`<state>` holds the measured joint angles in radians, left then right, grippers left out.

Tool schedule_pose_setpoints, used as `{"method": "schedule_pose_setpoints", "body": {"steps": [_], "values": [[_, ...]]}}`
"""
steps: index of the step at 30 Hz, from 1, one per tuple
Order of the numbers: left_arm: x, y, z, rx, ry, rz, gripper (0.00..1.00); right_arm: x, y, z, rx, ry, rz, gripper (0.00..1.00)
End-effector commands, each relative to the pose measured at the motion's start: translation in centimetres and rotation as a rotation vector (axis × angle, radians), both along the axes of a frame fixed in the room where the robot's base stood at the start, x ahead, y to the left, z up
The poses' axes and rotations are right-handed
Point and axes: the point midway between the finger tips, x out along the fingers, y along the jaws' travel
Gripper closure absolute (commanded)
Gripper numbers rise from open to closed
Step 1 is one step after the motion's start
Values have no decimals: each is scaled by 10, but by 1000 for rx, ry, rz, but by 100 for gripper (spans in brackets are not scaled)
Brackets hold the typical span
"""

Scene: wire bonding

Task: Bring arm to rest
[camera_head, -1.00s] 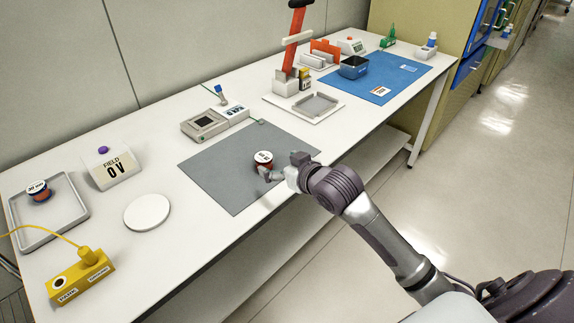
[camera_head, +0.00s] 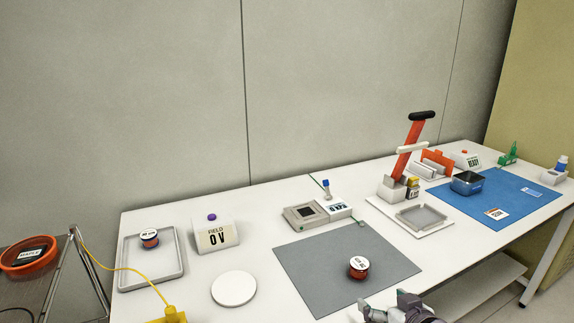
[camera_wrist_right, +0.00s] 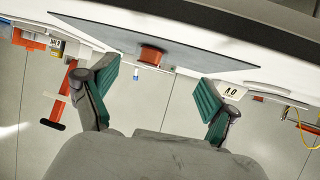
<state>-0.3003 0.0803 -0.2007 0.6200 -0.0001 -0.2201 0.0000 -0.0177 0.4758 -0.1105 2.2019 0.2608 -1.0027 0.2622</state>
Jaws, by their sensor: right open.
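My right gripper (camera_head: 390,312) is at the bottom edge of the head view, by the front edge of the table, and most of its arm is out of view. In the right wrist view my right gripper (camera_wrist_right: 155,95) has its green-padded fingers wide apart with nothing between them. A red spool with a white labelled top (camera_head: 358,268) stands on the grey mat (camera_head: 310,270), apart from the gripper. The spool also shows in the right wrist view (camera_wrist_right: 152,55), beyond the fingertips. My left gripper is not in view.
A grey tray (camera_head: 177,278) holds another spool (camera_head: 149,238). A white disc (camera_head: 234,288), a field meter (camera_head: 213,236) and a grey device (camera_head: 305,215) stand nearby. A red-handled press (camera_head: 408,150) and blue mat (camera_head: 520,205) are to the right. An orange bin (camera_head: 28,255) is far left.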

Motion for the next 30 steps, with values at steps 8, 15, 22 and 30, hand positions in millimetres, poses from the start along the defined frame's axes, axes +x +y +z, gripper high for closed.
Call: {"method": "schedule_pose_setpoints", "body": {"steps": [8, 15, 22, 30], "values": [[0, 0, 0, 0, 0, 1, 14, -125, 28, -100, -81, 382, -3, 13], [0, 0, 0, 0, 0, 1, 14, -205, 36, -132, -120, 605, -3, 13], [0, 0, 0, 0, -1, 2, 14, -269, 41, -146, -141, 785, -3, 13], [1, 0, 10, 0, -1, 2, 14, -249, 43, -210, -146, 804, 3, 13]]}}
